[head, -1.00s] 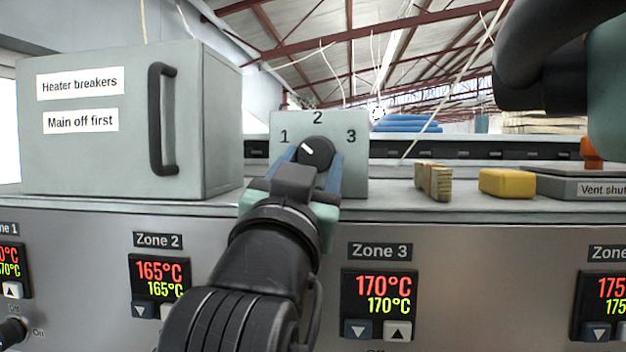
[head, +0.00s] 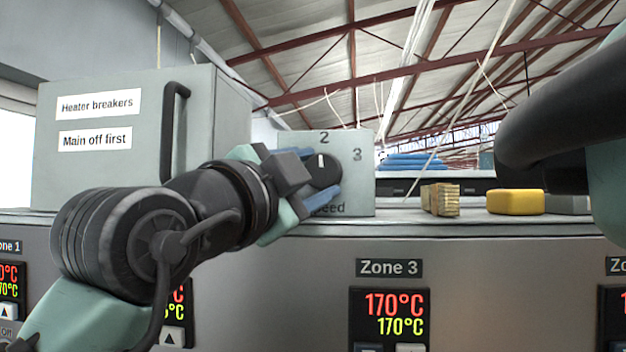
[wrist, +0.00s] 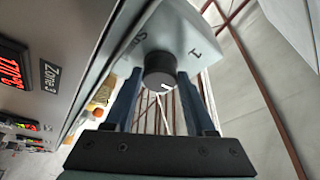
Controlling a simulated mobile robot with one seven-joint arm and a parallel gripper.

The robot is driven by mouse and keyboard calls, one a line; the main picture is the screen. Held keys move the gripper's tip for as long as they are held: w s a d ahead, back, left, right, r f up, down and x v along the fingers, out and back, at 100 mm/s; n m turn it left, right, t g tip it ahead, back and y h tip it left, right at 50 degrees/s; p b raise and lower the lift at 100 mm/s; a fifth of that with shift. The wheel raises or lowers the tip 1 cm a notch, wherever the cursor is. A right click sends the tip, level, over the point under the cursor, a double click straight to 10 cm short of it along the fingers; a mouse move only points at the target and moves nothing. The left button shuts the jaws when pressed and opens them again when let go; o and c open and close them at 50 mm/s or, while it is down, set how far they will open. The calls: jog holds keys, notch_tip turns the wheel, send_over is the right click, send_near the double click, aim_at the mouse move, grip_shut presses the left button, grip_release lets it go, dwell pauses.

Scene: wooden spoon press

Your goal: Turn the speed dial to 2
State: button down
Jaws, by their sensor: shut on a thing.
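The speed dial (head: 323,168) is a round black knob with a white pointer mark, on the front of a pale grey box (head: 355,190). The box is marked 2 above the dial and 3 to its right. In the head view the pointer stands nearly upright, toward 2. The 1 is hidden there behind my gripper (head: 316,176) but shows in the wrist view. My gripper comes from the left, its blue fingers shut on the dial from both sides. In the wrist view the dial (wrist: 160,70) sits between the fingertips of my gripper (wrist: 160,80).
A grey heater breakers cabinet (head: 65,170) with a black handle stands close on the left, behind my arm. A wooden block (head: 440,200) and a yellow block (head: 515,202) lie on the ledge to the right. Zone displays (head: 390,315) line the panel below.

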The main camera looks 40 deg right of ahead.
jog(key=shift+r+m, duration=0.1)
jog(key=shift+m, duration=0.3)
jog(key=shift+c, duration=1.2)
grip_release()
jog(key=b+v, duration=0.5)
jog(key=v, duration=0.8)
jog(key=shift+b, duration=0.35)
jog(key=shift+w+r, duration=0.1)
jog(key=shift+w, duration=0.05)
